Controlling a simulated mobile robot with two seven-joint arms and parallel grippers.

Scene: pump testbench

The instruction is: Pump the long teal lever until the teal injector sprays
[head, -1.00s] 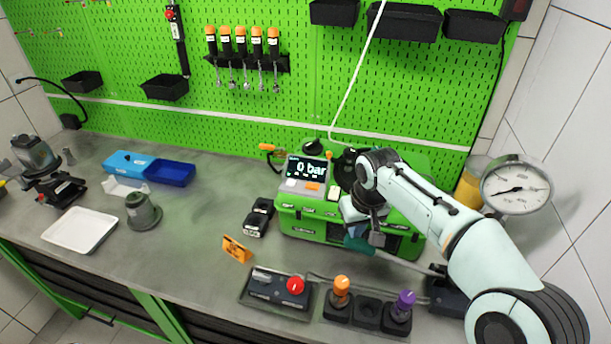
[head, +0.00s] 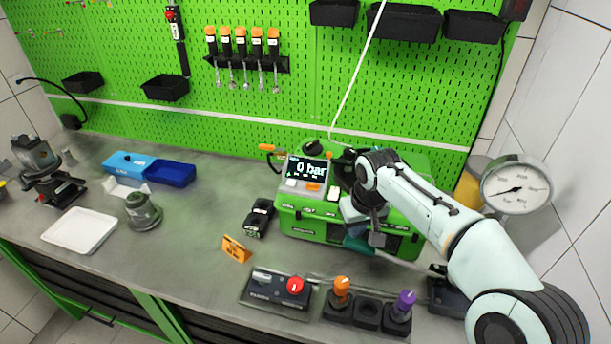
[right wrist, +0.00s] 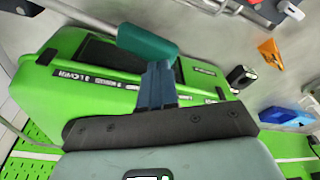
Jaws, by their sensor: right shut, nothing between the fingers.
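The long lever has a teal grip (head: 359,245) at its left end and a thin metal rod running right towards a dark base (head: 450,296). My right gripper (head: 376,238) is shut and empty at the grip, in front of the green tester case. In the right wrist view the shut fingertips (right wrist: 157,68) meet the edge of the teal grip (right wrist: 147,42) in the picture; I cannot tell whether they touch it. I cannot make out a teal injector; my right arm covers part of that area. My left gripper is not in view.
The green tester (head: 307,228) has a display (head: 308,169) reading 0 bar. A round gauge (head: 516,188) stands at the right. An orange-topped injector (head: 342,290) and a purple-topped one (head: 402,305) stand in front, beside a red-knobbed box (head: 275,290).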

